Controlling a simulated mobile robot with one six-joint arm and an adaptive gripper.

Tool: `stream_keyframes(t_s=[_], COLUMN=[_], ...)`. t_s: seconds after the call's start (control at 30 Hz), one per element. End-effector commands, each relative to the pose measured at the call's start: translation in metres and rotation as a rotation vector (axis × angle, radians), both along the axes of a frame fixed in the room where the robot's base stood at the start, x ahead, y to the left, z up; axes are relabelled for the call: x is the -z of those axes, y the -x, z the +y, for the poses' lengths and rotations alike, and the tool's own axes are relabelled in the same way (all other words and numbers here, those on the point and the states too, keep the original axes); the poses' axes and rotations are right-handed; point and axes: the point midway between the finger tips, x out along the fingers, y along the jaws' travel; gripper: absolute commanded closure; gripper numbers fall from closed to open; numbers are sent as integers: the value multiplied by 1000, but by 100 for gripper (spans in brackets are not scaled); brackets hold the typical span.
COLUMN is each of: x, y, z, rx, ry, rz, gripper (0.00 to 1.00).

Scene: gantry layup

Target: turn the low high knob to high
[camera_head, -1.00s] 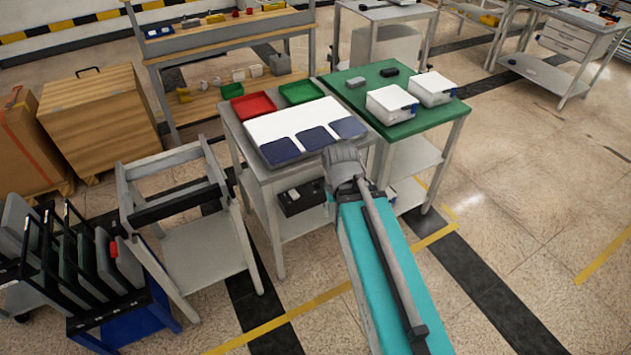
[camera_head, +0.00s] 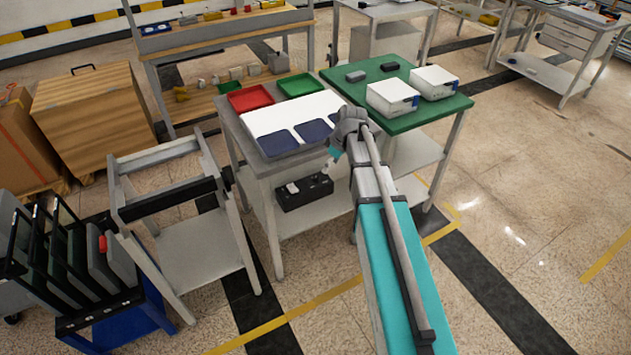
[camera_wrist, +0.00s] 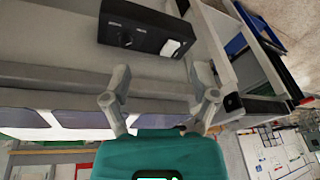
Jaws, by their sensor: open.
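A black control box (camera_head: 305,193) sits on the lower shelf of the grey table. It also shows in the wrist view (camera_wrist: 148,27), at the top. A small dark round knob (camera_wrist: 126,38) is on its face, beside a white switch (camera_wrist: 170,47). The knob's setting and any low or high marks are too small to read. My gripper (camera_wrist: 162,72) is open and empty, its two fingers spread and apart from the box. In the head view, my gripper (camera_head: 331,164) is just above the box's right end, partly hidden by my arm.
The grey table's top (camera_head: 250,145) overhangs the shelf and carries a white board, dark blue pads, and red and green trays. A green table (camera_head: 400,128) with white boxes adjoins it. A grey frame cart (camera_head: 185,222) stands left. The shelf (camera_head: 300,224) before the box is clear.

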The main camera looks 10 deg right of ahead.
Motion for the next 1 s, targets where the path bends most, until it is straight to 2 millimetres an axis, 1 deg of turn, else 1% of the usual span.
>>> stream_keyframes(t_s=[0.03, 0.1, 0.2, 0.3, 0.47, 0.8, 1.0], x=[9, 12, 15, 17, 18, 17, 21], y=[-23, -40, -60, -73, -81, -80, -81], z=[-6, -11, -16, -20, -23, -22, -21], rx=[-49, -123, -207, -264, -307, -310, -311], ry=[-12, -25, -39, -47, -51, -51, -51], rz=[-24, -60, -105, -137, -160, -162, -162], gripper=[24, 24, 24, 24, 24, 24, 24])
